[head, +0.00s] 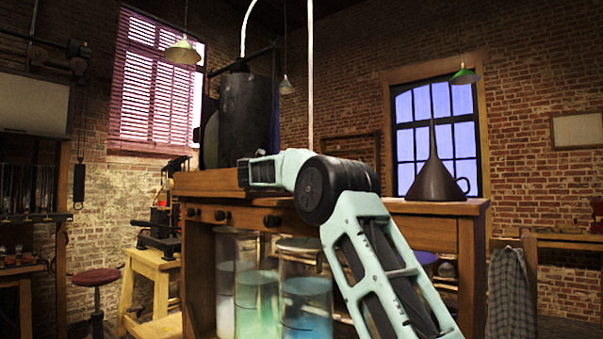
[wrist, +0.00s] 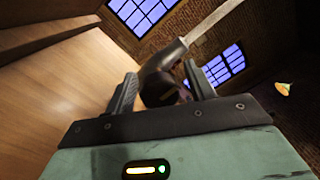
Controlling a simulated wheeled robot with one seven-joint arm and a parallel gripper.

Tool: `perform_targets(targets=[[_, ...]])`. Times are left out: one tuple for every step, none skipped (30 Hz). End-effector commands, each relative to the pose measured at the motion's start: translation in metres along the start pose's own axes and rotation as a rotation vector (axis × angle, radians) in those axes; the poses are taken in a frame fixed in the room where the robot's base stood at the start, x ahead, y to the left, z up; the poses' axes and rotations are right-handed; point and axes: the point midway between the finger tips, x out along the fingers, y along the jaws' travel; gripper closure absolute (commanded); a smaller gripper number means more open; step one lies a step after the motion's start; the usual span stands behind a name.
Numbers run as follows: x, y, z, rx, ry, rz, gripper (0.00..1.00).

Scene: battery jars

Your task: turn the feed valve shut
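In the wrist view my gripper (wrist: 160,70) has its two dark fingers well apart. A dark rounded part (wrist: 158,88) shows between them, with a grey-brown body and a long pale bar running up to the right. I cannot tell whether this is the feed valve, or whether a finger touches it. In the head view several black knobs (head: 220,215) sit along the front of the wooden bench (head: 455,212). None is clearly the feed valve. My arm crosses in front of the bench, and the fingers cannot be made out there.
Glass jars (head: 305,290) with coloured liquid stand below the bench top, close to my arm. A dark tank (head: 245,115) and a dark funnel (head: 436,180) stand on top. A red stool (head: 96,278) is at left. A wooden surface (wrist: 50,85) fills the wrist view's left side.

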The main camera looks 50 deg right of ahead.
Motion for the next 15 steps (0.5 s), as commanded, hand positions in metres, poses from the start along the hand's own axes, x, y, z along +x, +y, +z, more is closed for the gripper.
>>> perform_targets(targets=[[0.0, 0.0, 0.0, -0.001, 0.0, 0.0, 0.45], [0.0, 0.0, 0.0, -0.001, 0.0, 0.0, 0.45], [0.0, 0.0, 0.0, -0.001, 0.0, 0.0, 0.45], [0.0, 0.001, 0.0, -0.001, 0.0, 0.0, 0.45], [-0.001, 0.001, 0.0, -0.001, 0.0, 0.0, 0.45], [-0.003, 0.001, 0.0, -0.001, -0.001, 0.001, 0.45], [-0.005, 0.001, 0.0, -0.001, -0.001, 0.001, 0.45], [-0.008, 0.001, 0.0, 0.0, -0.002, 0.001, 0.45], [-0.013, 0.002, 0.0, -0.001, -0.001, 0.001, 0.45], [-0.018, 0.002, 0.0, -0.001, -0.002, 0.001, 0.45], [-0.023, 0.003, 0.0, -0.001, -0.003, 0.002, 0.45], [-0.031, 0.003, 0.0, 0.0, -0.004, 0.002, 0.45], [-0.038, 0.003, -0.001, 0.0, -0.003, 0.002, 0.45], [-0.045, 0.003, 0.0, 0.0, -0.004, 0.003, 0.45], [-0.054, 0.003, 0.0, 0.0, -0.004, 0.003, 0.45]])
